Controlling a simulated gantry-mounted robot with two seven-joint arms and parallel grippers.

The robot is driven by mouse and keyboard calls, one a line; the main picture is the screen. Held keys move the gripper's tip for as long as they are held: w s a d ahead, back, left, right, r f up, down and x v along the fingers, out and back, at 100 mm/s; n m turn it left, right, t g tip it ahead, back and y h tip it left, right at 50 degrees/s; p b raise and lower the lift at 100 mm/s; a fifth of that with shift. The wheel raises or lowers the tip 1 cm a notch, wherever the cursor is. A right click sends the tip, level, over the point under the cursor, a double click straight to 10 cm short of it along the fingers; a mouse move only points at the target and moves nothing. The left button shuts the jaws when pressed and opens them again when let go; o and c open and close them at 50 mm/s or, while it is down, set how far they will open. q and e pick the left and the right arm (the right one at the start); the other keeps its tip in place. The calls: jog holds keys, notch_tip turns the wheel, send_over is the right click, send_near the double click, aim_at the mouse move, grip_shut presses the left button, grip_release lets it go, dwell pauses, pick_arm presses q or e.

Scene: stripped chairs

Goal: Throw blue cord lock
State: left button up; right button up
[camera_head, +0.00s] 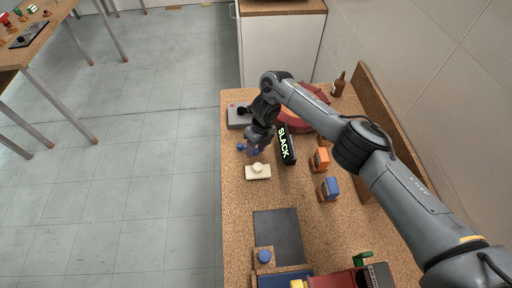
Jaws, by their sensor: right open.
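A small blue piece (241,147), which may be the blue cord lock, lies on the cork-topped bench near its left edge. My right gripper (254,150) points down just right of it. The gripper is open, and bluish colour shows around its fingertips. I cannot tell whether the fingers touch the blue piece or the bench. Another round blue object (264,256) sits on a cork block at the front of the bench. My left gripper is not in view.
A cream block with a knob (258,171) is just in front of the gripper. A black SLACK box (287,146), orange box (321,160) and blue-orange box (329,188) stand to the right. A grey device (239,115) is behind. Open floor (130,170) lies left.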

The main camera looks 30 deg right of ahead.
notch_tip(320, 180, up, 10)
jog(key=d+p, duration=0.2)
jog(key=p, duration=0.3)
jog(key=shift+w+r, duration=0.2)
jog(key=shift+r, duration=0.05)
